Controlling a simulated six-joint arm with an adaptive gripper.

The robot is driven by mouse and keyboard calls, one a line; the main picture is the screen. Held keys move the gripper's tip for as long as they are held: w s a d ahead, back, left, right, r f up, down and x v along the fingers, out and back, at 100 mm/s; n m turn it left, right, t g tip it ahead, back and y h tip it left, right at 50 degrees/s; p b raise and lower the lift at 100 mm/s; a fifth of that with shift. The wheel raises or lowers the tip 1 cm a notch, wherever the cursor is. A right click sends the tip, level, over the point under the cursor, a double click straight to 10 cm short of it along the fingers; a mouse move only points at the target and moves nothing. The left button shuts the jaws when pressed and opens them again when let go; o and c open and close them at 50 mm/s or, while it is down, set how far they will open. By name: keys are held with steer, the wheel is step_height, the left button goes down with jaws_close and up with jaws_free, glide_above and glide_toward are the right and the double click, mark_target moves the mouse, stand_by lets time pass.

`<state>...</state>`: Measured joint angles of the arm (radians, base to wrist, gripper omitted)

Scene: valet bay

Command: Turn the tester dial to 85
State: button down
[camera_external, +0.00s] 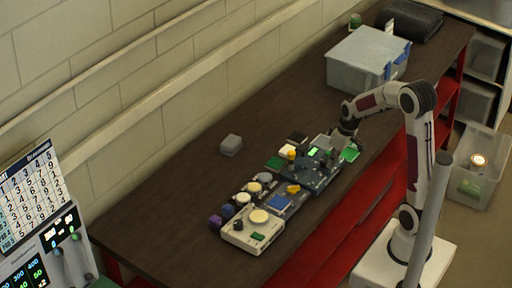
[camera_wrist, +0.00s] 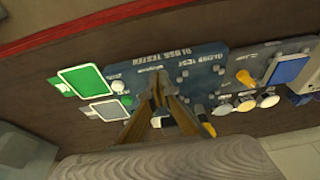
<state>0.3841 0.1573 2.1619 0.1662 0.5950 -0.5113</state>
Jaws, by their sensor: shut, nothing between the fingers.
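The tester is a dark blue panel lettered "GLOSS TESTER" (camera_wrist: 205,72); it also shows in the external view (camera_external: 318,178) near the middle of the bench. My gripper (camera_wrist: 158,92) is shut and empty, its fingertips over the tester panel; whether they touch it I cannot tell. In the external view my gripper (camera_external: 337,146) is at the tester's far right end. I cannot clearly make out the tester dial or its reading; the fingers cover part of the panel. A small round white part (camera_wrist: 118,87) shows left of the fingertips.
A green card (camera_wrist: 82,80) and a grey card (camera_wrist: 104,110) lie left of the panel. An orange-handled part (camera_wrist: 245,78) and several round pale knobs are to its right.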

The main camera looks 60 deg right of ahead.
steer(key=shift+r, duration=0.1)
stand_by(0.3)
steer(key=shift+w+v, duration=0.25)
steer(key=shift+v, duration=0.7)
steer(key=shift+w+v, duration=0.2)
steer(key=shift+v, duration=0.75)
steer(key=shift+w+v, duration=0.25)
steer(key=shift+v, duration=0.7)
steer(key=shift+r, duration=0.2)
steer(key=shift+w+d+r, duration=0.1)
steer(key=shift+d+r, duration=0.1)
steer(key=shift+d, duration=0.5)
steer(key=shift+w+d+r, duration=0.15)
steer(key=shift+d+r, duration=0.1)
steer(key=shift+d, duration=0.4)
steer(key=shift+f, duration=0.2)
steer(key=shift+s+x, duration=0.25)
steer(key=shift+x, duration=0.8)
steer(key=shift+s+x, duration=0.25)
steer(key=shift+x, duration=0.85)
steer(key=shift+s+x, duration=0.3)
steer(key=shift+x, duration=0.75)
steer(key=shift+w+f, duration=0.1)
steer(key=shift+f, duration=0.05)
steer(key=shift+a, duration=0.65)
steer(key=shift+a, duration=0.55)
